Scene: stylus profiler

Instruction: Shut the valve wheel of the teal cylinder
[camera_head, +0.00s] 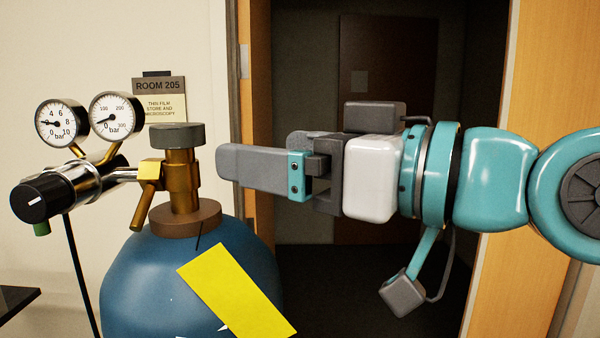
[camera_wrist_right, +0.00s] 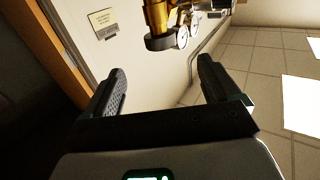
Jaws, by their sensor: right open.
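The teal-blue cylinder (camera_head: 150,275) stands upright at the left of the head view. Its brass valve body (camera_head: 181,185) carries a dark grey valve wheel (camera_head: 177,135) on top. My right gripper (camera_head: 222,162) comes in from the right, level with the valve, its fingers pointing left and a little short of the wheel. In the right wrist view the jaws (camera_wrist_right: 160,85) are apart with nothing between them. The wheel (camera_wrist_right: 160,43) shows there beyond the fingers, near the top, with the brass valve (camera_wrist_right: 157,15) behind it. My left gripper is not in view.
A regulator (camera_head: 70,188) with two gauges (camera_head: 117,113) and a black knob sticks out left of the valve. A yellow label (camera_head: 236,290) is on the cylinder. Behind is a wall sign (camera_head: 160,95) and a dark doorway (camera_head: 330,230). A dark table edge (camera_head: 15,300) shows at lower left.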

